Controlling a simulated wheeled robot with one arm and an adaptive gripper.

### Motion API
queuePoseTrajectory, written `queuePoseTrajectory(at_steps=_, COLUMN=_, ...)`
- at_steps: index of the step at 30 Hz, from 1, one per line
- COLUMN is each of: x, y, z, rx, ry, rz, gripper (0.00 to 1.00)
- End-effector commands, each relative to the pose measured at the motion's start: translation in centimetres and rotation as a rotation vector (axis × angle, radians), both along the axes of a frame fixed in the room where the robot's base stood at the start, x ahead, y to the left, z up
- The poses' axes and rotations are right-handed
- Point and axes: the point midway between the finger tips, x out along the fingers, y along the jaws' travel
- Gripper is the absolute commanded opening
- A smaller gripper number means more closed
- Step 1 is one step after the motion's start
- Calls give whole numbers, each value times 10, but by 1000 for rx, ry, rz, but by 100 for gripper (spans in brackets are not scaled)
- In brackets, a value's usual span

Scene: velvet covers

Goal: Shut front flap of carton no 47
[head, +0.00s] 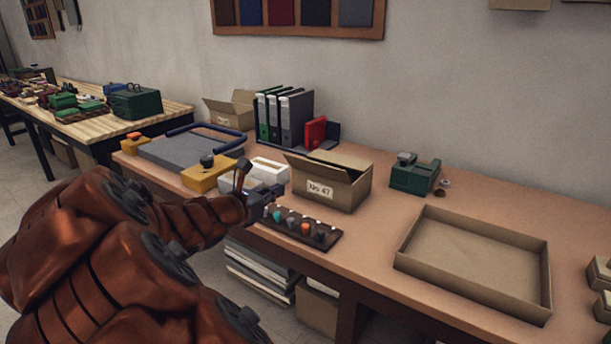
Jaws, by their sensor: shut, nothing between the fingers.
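The brown carton no 47 (338,196) stands upright on the workbench, with a white "No 47" label on its front face. Its front flap (312,167) is raised at a slant along the front top edge, its left corner sticking out past the box. A dark gap shows behind it, and a back flap lies beyond. My gripper (274,190) is shut and empty, just left of the carton's front left side, low near the bench top. It seems apart from the carton, though the exact gap is hard to tell.
A dark strip with several coloured knobs (304,229) lies in front of the carton. A white box (268,168) and yellow block (208,178) are left, binders (283,117) behind, a green device (414,176) right. An open shallow tray (480,255) occupies the right.

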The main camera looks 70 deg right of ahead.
Motion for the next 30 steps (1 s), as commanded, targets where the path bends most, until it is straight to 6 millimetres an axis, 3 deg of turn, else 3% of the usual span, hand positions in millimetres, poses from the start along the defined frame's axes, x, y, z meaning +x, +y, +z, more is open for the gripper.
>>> queuePoseTrajectory(at_steps=26, x=-22, y=-94, z=-18, rx=2, ry=-5, rz=-6, gripper=0)
queuePoseTrajectory(at_steps=30, x=-24, y=-109, z=-4, rx=-1, ry=-9, rz=-4, gripper=0)
